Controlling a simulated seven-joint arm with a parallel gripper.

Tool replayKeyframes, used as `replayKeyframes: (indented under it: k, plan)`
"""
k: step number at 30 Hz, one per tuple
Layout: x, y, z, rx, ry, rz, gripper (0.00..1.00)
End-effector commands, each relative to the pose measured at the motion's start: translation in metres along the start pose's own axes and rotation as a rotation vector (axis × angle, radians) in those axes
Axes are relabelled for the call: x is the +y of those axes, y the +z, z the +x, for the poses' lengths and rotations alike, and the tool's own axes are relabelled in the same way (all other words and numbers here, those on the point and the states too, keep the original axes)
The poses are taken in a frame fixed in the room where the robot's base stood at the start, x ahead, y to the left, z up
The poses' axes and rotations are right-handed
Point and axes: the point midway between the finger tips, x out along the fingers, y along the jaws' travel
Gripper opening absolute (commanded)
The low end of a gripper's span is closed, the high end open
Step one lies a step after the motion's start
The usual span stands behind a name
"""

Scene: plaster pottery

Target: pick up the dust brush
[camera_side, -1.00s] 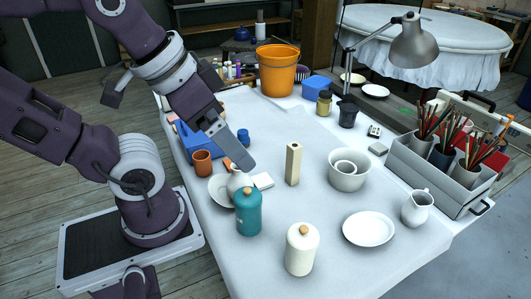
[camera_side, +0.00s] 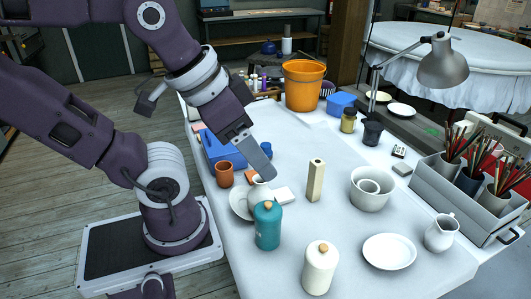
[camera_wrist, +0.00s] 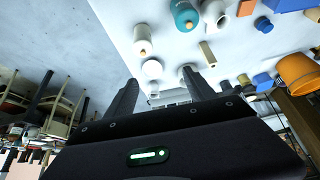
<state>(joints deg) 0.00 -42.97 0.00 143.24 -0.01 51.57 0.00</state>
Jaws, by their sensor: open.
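My gripper (camera_side: 258,162) hangs above the table in the side view, over the area between the blue box and the beige upright block. In the wrist view its two fingers (camera_wrist: 159,84) are spread apart with nothing held between them. I cannot pick out a dust brush for certain in either view. Several thin brushes (camera_side: 459,137) stand in cups in the grey crate at the right, well away from my gripper. The beige block (camera_side: 315,182) stands to the right of the gripper.
A white bottle (camera_side: 319,272), nested white bowls (camera_side: 371,202) and a jug (camera_side: 440,233) stand nearby. A lamp (camera_side: 443,66) overhangs the back right.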

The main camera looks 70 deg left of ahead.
Motion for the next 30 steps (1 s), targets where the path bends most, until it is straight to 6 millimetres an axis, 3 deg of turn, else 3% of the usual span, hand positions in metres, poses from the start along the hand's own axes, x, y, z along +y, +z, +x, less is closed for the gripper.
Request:
replayKeyframes:
  k: [5,8,11,14,18,21,25,27,30]
  plan:
    - [-0.002,-0.001,0.001,-0.004,-0.005,0.003,0.64]
    - [-0.025,-0.008,0.013,-0.075,-0.087,0.048,0.64]
    - [-0.084,-0.024,0.04,-0.239,-0.264,0.176,0.64]
    - [-0.159,-0.041,0.071,-0.44,-0.45,0.369,0.64]
    - [-0.261,-0.06,0.12,-0.723,-0.637,0.712,0.64]
    - [-0.326,-0.071,0.164,-0.912,-0.708,1.009,0.64]
    - [-0.385,-0.075,0.231,-1.088,-0.714,1.399,0.64]
    - [-0.403,-0.072,0.262,-1.141,-0.693,1.566,0.64]
    - [-0.416,-0.067,0.293,-1.175,-0.662,1.722,0.64]
